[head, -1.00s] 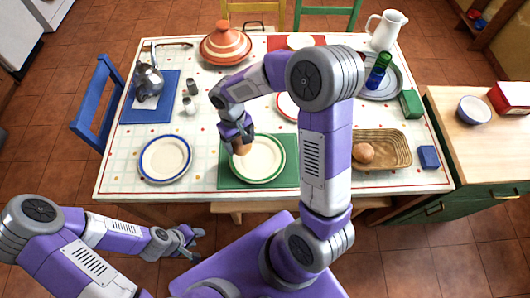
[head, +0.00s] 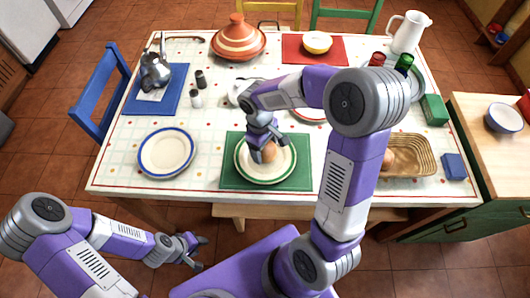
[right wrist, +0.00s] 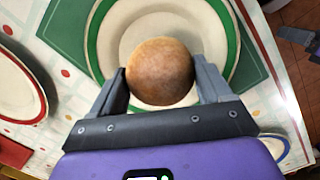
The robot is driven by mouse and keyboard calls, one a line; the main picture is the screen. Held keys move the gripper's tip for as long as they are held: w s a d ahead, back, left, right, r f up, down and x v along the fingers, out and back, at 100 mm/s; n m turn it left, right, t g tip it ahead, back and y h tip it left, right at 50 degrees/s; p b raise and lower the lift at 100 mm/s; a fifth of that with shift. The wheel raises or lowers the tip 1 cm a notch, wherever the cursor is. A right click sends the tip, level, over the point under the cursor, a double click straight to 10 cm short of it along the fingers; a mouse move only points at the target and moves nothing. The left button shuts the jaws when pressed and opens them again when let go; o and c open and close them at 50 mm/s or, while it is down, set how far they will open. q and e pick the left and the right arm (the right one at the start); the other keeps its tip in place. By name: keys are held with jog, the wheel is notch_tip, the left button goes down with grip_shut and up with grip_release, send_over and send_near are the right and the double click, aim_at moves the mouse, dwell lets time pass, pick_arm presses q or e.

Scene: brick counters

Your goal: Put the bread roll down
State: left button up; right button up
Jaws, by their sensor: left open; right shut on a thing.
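My right gripper (head: 265,143) is shut on a brown bread roll (head: 269,154) over the middle of a white plate with a green rim (head: 284,170). In the right wrist view the round roll (right wrist: 160,72) sits between both fingers, with the plate (right wrist: 215,40) beneath it. I cannot tell whether the roll touches the plate. The plate lies on a green placemat (head: 232,178). My left gripper (head: 197,251) is open and empty, low in front of the table.
A wicker basket (head: 415,160) with another roll (head: 388,160) is on the right. A blue-rimmed plate (head: 166,152) lies left, a tagine (head: 238,42) at the back. Shakers (head: 197,90), bottles and a white jug (head: 408,33) also stand on the table (head: 120,180).

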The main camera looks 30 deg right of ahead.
jog(key=shift+f, duration=1.15)
jog(key=shift+f+b, duration=0.2)
jog(key=shift+b, duration=0.2)
jog(key=o, duration=1)
jog(key=shift+c, duration=0.2)
jog(key=shift+r, duration=0.3)
jog(key=r+p, duration=0.1)
jog(key=r, duration=0.3)
jog(key=w+r+p, duration=0.1)
jog(key=r+p, duration=0.1)
jog(key=r, duration=0.1)
jog(key=r+p, duration=0.1)
jog(key=r, duration=0.3)
jog(key=shift+w+a+r+p, duration=0.15)
jog(key=shift+a+r+p, duration=0.15)
jog(key=shift+r, duration=0.05)
jog(key=shift+r, duration=0.1)
